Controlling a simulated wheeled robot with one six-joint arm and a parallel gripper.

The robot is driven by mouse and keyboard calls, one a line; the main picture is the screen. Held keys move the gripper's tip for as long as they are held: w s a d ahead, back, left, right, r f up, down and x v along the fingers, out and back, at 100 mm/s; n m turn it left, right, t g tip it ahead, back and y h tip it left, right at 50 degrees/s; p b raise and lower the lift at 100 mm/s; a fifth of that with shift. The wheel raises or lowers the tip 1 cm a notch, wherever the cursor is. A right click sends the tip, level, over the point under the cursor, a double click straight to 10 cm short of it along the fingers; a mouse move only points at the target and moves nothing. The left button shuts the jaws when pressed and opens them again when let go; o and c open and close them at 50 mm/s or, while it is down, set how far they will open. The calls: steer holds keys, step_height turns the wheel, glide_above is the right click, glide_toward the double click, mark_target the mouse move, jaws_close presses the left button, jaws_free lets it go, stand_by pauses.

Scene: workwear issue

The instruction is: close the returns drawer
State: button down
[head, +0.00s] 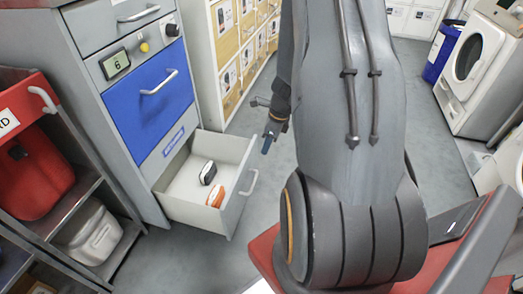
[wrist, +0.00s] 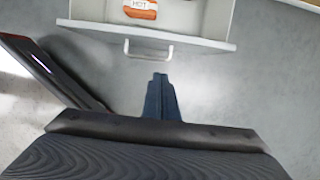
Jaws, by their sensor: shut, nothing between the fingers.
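The returns drawer (head: 181,211) is the bottom drawer of a grey cabinet and stands pulled out, with a light handle (head: 253,182) on its front. A black-and-white item (head: 208,173) and an orange-and-white item (head: 216,196) lie inside it. In the wrist view the drawer front (wrist: 150,34) is at the top, with its handle (wrist: 148,50) facing me. My gripper (wrist: 160,80) is shut and empty, just outside the handle with a small gap in the picture. In the head view my gripper (head: 266,146) hangs beyond the drawer's right end.
The cabinet has a blue door (head: 150,100) above the drawer. A shelf with a red bin (head: 32,170) and a grey bin (head: 93,236) stands at left. Wooden lockers (head: 235,50) stand behind. A white machine (head: 478,65) is at right. Floor is clear around the handle.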

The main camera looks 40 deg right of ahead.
steer(key=w+a+f+b, duration=0.1)
steer(key=f, duration=0.1)
steer(key=w+f+b, duration=0.1)
steer(key=f, duration=0.2)
steer(key=w+a+f+b, duration=0.1)
steer(key=f+b, duration=0.1)
steer(key=shift+w+a+f, duration=0.15)
steer(key=shift+a+f, duration=0.15)
steer(key=shift+w+a, duration=0.55)
steer(key=shift+w, duration=0.1)
